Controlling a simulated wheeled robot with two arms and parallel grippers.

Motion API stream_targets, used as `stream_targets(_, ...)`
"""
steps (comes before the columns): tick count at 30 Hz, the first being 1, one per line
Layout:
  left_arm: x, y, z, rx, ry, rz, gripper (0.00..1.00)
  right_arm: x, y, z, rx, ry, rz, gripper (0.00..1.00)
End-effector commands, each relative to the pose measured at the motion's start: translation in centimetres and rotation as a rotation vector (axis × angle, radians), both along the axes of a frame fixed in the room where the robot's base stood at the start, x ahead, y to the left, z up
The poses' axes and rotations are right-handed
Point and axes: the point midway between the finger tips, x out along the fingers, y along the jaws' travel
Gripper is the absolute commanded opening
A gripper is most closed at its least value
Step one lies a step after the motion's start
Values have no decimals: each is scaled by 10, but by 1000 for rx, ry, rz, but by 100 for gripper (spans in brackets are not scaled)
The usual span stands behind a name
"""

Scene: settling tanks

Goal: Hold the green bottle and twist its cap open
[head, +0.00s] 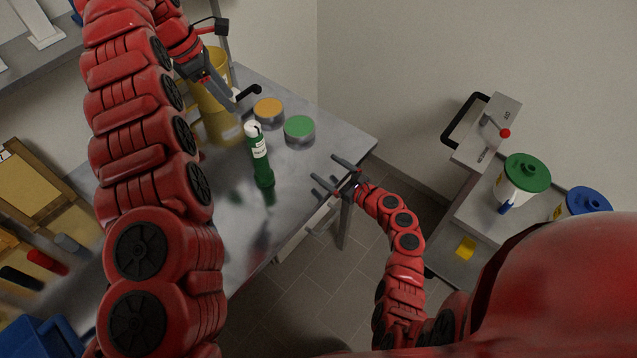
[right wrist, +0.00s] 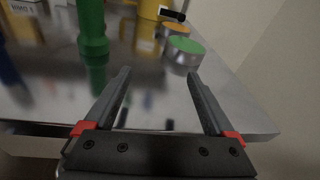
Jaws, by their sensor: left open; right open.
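The green bottle (head: 262,172) stands upright on the grey metal table, with a white label and a pale cap (head: 252,128) on top. In the right wrist view the bottle (right wrist: 92,28) shows at the upper left, its top cut off. My left gripper (head: 236,108) is open, just behind and left of the cap in the head view; its fingers overlap each other there, and I see no contact. My right gripper (head: 324,168) is open and empty at the table's right edge, its fingers toward the bottle but apart from it. Its fingers also show in the right wrist view (right wrist: 160,71).
An orange-topped tin (head: 268,108) and a green-topped tin (head: 299,128) stand behind the bottle. A yellow container (head: 219,122) is behind my left gripper. A cart (head: 480,225) with lidded tubs stands at the right. The table (head: 232,225) is clear in front of the bottle.

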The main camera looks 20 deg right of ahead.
Motion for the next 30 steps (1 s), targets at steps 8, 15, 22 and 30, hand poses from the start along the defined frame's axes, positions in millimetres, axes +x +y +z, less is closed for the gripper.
stream_targets(8,0,0,0,0,0,0,50,-51,39,30,181,-26,278,89)
stream_targets(15,0,0,0,0,0,0,50,-59,54,39,216,-39,348,89)
stream_targets(22,0,0,0,0,0,0,50,-32,85,39,215,-39,350,89)
stream_targets(30,0,0,0,0,0,0,50,7,131,39,213,-39,348,89)
